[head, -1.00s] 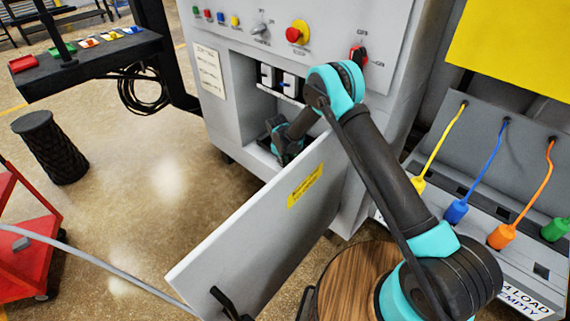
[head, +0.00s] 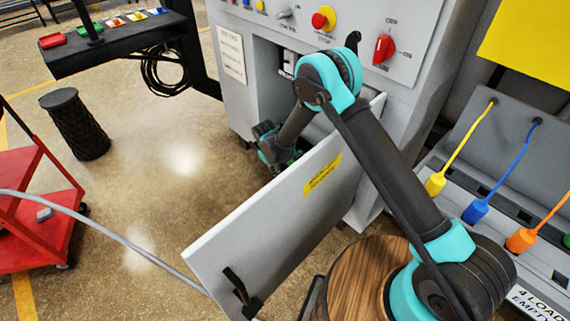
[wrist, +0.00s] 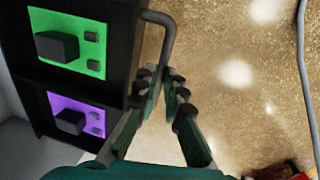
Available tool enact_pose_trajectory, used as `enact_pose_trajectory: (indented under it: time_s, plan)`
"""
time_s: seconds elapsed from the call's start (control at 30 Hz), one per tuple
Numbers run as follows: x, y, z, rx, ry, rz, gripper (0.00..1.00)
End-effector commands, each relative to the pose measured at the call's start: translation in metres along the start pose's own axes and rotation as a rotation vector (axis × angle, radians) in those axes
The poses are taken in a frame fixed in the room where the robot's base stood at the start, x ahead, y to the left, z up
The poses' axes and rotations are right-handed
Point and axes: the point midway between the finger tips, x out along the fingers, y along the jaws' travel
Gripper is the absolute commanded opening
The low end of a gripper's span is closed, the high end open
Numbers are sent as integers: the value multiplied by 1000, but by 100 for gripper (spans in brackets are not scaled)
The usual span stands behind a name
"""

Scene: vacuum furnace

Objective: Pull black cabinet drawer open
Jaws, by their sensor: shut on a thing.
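In the wrist view, a black cabinet drawer unit (wrist: 125,70) fills the left side. It carries a green panel (wrist: 68,30) and a purple panel (wrist: 68,120), each with a dark block. A grey bar handle (wrist: 168,35) bends out from its right edge. My gripper (wrist: 162,78) is shut on the handle's bar, a finger on each side. In the head view, my gripper (head: 270,148) is low at the furnace cabinet's opening, partly behind the grey door. The drawer's front is hidden there by my arm and the door, so how far out it stands cannot be told.
The open grey door (head: 270,225) with a yellow label stands close beside my arm. A grey cable (head: 110,220) crosses the floor near a red cart (head: 40,215). A black stool (head: 75,125) stands at the left. Plugs on coloured cables (head: 475,210) are at the right.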

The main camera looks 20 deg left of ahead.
Motion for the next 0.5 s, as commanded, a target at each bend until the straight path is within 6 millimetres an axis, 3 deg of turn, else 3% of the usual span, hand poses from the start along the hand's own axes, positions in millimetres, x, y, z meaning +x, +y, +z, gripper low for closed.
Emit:
enact_pose_trajectory:
  time_s: [0.2, 0.5]
  plan:
    - [-4, -23, 0, -1, 0, 0, 0]
    - [-6, -28, 0, 1, 0, 0, 0]
